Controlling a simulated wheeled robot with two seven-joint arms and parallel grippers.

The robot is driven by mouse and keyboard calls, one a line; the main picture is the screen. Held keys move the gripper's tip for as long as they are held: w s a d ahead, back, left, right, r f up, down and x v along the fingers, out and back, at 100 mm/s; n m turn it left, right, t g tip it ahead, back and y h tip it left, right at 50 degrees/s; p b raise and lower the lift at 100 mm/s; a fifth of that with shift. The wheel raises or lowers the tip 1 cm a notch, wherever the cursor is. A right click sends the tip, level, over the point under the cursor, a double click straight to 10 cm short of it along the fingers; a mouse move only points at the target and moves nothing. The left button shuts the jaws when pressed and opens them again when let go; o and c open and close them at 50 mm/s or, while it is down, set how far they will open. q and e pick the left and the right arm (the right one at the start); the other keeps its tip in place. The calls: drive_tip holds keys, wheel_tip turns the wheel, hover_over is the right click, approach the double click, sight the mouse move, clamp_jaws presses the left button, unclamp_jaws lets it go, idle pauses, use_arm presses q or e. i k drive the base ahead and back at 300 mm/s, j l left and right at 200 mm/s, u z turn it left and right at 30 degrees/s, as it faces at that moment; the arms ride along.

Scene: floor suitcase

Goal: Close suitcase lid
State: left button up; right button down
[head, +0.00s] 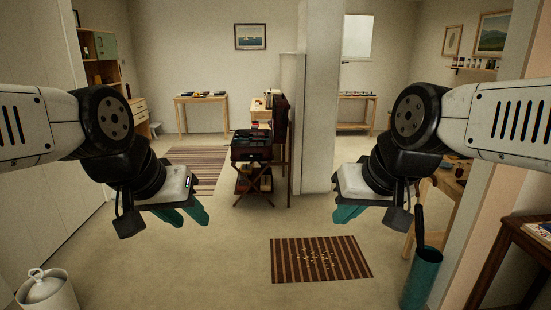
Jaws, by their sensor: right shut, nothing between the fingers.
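A dark case (251,148), which looks like the suitcase, rests on a small stand with crossed legs in the middle distance. It is small in the view, and I cannot tell how its lid stands. My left gripper (186,216) hangs in the air at left with its teal fingers pointing down and a gap between them. It is empty. My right gripper (347,214) hangs at right with its teal fingers together and nothing between them. Both grippers are well in front of the case and touch nothing.
A striped mat (320,260) with small pale bits lies on the floor ahead. A teal bin (422,278) stands at right and a lidded white pot (46,290) at lower left. A pillar (316,120) rises behind the case at right. The floor between is mostly clear.

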sight(281, 106)
drive_tip(key=i, duration=3.9)
drive_tip(key=i+u, duration=0.25)
drive_tip(key=i, duration=0.3)
drive_tip(key=i+l+u, duration=0.25)
drive_tip(key=i, duration=0.3)
